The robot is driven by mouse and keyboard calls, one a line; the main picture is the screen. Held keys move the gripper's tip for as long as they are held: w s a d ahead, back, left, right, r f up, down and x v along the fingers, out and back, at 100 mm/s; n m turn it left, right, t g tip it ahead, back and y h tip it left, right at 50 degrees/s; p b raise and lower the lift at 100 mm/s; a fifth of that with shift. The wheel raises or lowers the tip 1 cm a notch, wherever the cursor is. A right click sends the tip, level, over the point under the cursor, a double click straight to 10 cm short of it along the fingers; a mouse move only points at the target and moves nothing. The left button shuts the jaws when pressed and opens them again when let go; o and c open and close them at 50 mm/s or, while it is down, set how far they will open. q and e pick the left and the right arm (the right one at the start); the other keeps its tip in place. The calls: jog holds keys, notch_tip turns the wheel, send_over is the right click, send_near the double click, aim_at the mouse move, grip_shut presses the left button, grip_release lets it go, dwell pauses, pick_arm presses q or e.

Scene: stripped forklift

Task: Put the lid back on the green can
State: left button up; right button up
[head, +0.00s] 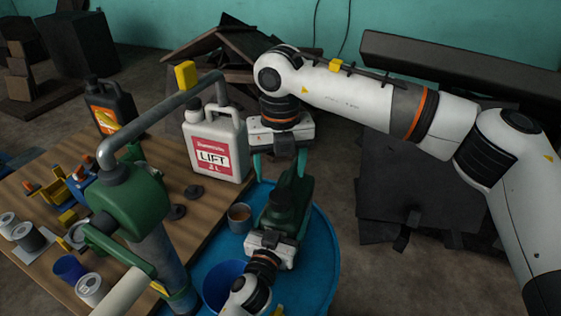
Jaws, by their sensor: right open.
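The dark green can (298,193) is over the round blue tub at the centre, its top facing my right gripper. My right gripper (278,166) is open above it, its two teal fingers pointing down and nothing seen between them. My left gripper (275,232) is right against the near side of the can; its fingertips are hidden, so I cannot tell whether they are closed on it.
The wooden table (205,222) holds a white LIFT jug (215,150), a dark jug (112,108) and several small cans. A green pump with a grey curved pipe (150,118) rises in front.

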aim_at(280, 195)
jog(key=n, duration=0.6)
jog(key=shift+r, duration=0.4)
jog(key=shift+f, duration=4.05)
jog(key=c, duration=1)
jog(key=o, duration=1.1)
jog(key=shift+r, duration=0.1)
notch_tip(280, 195, up, 12)
jog(key=shift+f, duration=0.1)
